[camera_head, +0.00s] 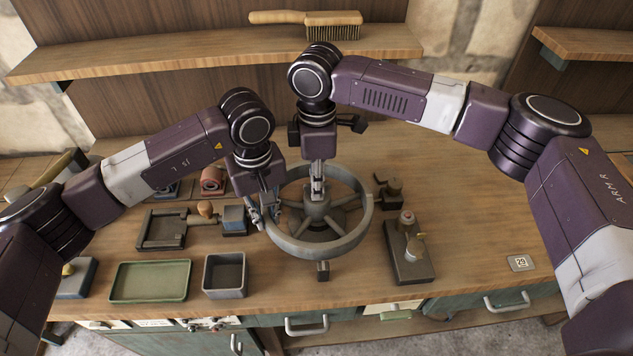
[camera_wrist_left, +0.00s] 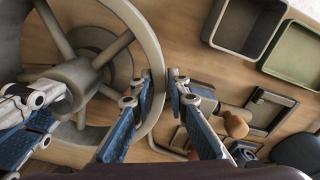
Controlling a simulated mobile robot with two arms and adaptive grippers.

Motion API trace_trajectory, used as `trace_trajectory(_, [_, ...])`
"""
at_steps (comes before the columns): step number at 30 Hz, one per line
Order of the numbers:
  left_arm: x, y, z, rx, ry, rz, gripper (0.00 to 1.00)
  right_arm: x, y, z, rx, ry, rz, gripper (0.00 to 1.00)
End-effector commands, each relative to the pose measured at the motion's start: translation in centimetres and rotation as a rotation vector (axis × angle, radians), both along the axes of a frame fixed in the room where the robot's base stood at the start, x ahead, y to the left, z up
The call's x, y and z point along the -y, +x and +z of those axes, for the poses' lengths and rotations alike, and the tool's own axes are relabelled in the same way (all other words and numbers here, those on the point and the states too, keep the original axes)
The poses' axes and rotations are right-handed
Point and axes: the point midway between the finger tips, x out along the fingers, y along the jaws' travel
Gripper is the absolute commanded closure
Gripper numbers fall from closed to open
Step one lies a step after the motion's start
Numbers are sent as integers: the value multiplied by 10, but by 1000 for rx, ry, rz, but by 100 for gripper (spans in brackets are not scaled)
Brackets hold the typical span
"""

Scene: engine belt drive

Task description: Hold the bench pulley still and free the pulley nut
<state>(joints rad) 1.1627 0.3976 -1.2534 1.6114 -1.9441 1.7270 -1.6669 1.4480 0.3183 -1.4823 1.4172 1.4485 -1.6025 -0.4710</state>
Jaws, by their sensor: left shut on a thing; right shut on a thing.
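The grey spoked bench pulley (camera_head: 366,205) lies level above the bench, and its rim also shows in the left wrist view (camera_wrist_left: 146,38). My left gripper (camera_head: 266,213) is shut on the left side of the rim; in the left wrist view its fingertips (camera_wrist_left: 160,77) lie on either side of the rim wall. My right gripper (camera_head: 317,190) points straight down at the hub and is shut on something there. The pulley nut is hidden by the right gripper's fingers. The right fingers also show over the hub in the left wrist view (camera_wrist_left: 45,100).
A green tray (camera_head: 150,281) and a grey bin (camera_head: 225,272) stand at the front left. A fixture with a wooden knob (camera_head: 165,228) is left of the pulley, a small block stand (camera_head: 408,250) right of it. A brush (camera_head: 332,25) lies on the shelf. The right bench front is mostly clear.

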Motion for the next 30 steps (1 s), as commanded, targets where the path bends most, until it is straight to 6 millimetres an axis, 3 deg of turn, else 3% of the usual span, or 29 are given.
trace_trajectory(11, [3,-1,0,-1,-8,-7,100,-1,0,0,0,1,131,100])
trace_trajectory(30, [4,-1,0,0,-8,-8,100,-2,0,0,2,4,716,100])
